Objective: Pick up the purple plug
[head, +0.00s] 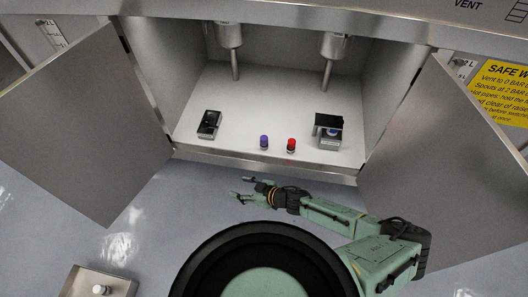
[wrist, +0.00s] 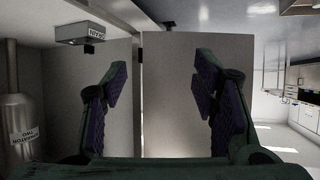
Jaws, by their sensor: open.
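The purple plug (head: 264,142) is small and upright on the cabinet floor, near its front edge, in the head view. A similar red plug (head: 291,145) stands just to its right. My gripper (head: 240,188) is outside the cabinet, in front of the sill and a little left of the purple plug. It is open and empty, pointing left. In the wrist view its two fingers (wrist: 160,95) are spread apart, with a cabinet door panel behind them. No plug shows in the wrist view.
A black device (head: 209,124) lies left in the cabinet and a black-and-silver box (head: 328,131) stands right. Two spouts hang above. The left door (head: 85,120) and right door (head: 450,150) are open. A tray (head: 84,283) with a small white item is at lower left.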

